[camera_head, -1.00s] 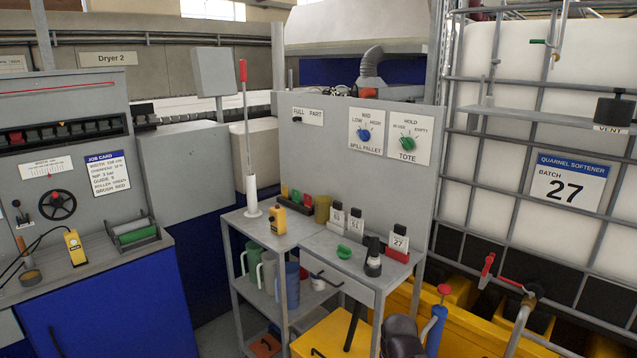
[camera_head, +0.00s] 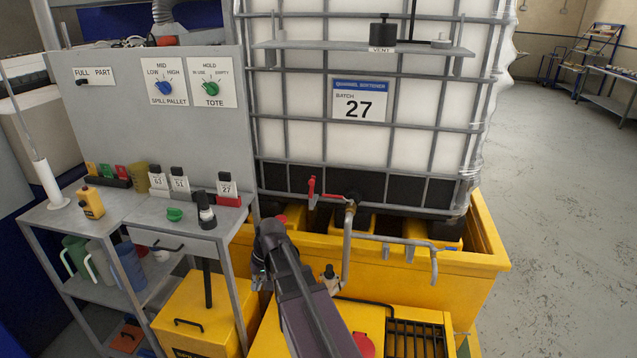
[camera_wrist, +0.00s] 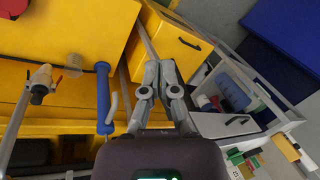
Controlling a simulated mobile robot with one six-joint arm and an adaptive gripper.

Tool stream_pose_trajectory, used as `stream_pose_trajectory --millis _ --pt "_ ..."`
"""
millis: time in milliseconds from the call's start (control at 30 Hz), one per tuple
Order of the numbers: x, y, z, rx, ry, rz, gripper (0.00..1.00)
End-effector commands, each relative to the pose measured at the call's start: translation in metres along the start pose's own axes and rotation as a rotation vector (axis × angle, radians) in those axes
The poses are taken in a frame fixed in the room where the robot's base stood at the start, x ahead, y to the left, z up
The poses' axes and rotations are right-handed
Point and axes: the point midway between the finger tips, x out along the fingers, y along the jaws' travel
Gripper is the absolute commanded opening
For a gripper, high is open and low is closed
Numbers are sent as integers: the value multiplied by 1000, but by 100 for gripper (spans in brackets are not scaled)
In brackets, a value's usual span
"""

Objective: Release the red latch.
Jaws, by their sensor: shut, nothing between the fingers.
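The small upright red piece (camera_head: 312,187), which looks like the red latch, stands beside the tote's outlet pipe in the head view. A thin red lever (camera_head: 331,196) runs from it towards the brass valve (camera_head: 350,204). My gripper (camera_wrist: 159,72) is shut and empty in the wrist view, over the yellow containers. In the head view my dark arm is in front of and below the latch, and the fingertips are mostly hidden. I cannot make out the latch in the wrist view.
The white caged tote (camera_head: 420,150) stands in a yellow spill pallet (camera_head: 470,262). A blue tube (camera_wrist: 104,95) and a pale pipe (camera_wrist: 22,110) rise left of my gripper. A grey trolley (camera_head: 110,215) stands at left. The floor at right is clear.

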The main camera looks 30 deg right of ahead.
Motion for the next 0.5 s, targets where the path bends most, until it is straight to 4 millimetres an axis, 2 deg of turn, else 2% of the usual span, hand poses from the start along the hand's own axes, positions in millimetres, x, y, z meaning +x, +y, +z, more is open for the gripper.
stream_pose_trajectory --millis 33,100,367,500 --pt "-6 10 -21 29 14 -36 0" --pt "-13 21 -40 63 33 -87 0" --pt "-47 72 -109 187 119 -277 0" --pt "-71 108 -144 251 174 -377 0"
